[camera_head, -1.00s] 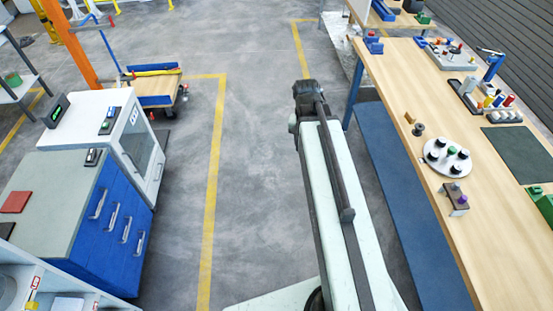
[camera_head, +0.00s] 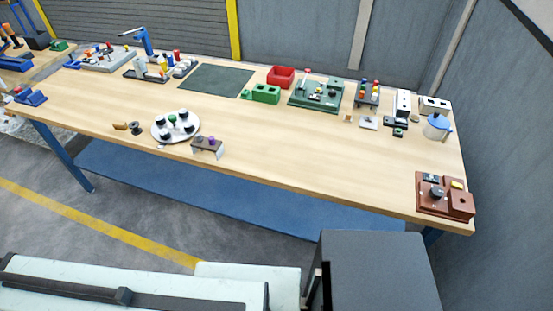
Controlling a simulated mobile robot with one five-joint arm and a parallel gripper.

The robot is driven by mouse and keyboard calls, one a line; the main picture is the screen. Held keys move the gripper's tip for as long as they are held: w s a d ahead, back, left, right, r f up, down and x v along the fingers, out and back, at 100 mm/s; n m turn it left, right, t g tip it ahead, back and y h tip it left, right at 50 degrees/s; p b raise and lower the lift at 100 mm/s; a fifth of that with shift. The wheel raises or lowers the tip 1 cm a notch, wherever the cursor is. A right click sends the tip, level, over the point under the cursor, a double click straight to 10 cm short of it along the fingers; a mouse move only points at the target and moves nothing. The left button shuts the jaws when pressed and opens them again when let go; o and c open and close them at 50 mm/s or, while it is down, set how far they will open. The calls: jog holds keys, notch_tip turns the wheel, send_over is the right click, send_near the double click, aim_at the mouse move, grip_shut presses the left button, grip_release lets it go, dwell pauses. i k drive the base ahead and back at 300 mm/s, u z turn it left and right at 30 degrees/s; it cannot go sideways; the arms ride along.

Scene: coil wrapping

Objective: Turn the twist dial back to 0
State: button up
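A red-brown box (camera_head: 427,204) sits at the right front corner of the long wooden table. It has a round black knob (camera_head: 437,193) on its top, which may be the twist dial. I cannot read a scale or pointer on it at this size. A small dark panel and a yellow piece are also on the box.
The wooden table (camera_head: 310,160) has clear room left of the box. A blue-lidded jug (camera_head: 436,128) stands behind it. A green board (camera_head: 317,94), a red bin (camera_head: 281,77) and a white round tray (camera_head: 160,129) are further left. Grey floor lies in front.

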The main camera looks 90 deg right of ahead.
aim_at(437, 192)
jog(key=z, duration=4.65)
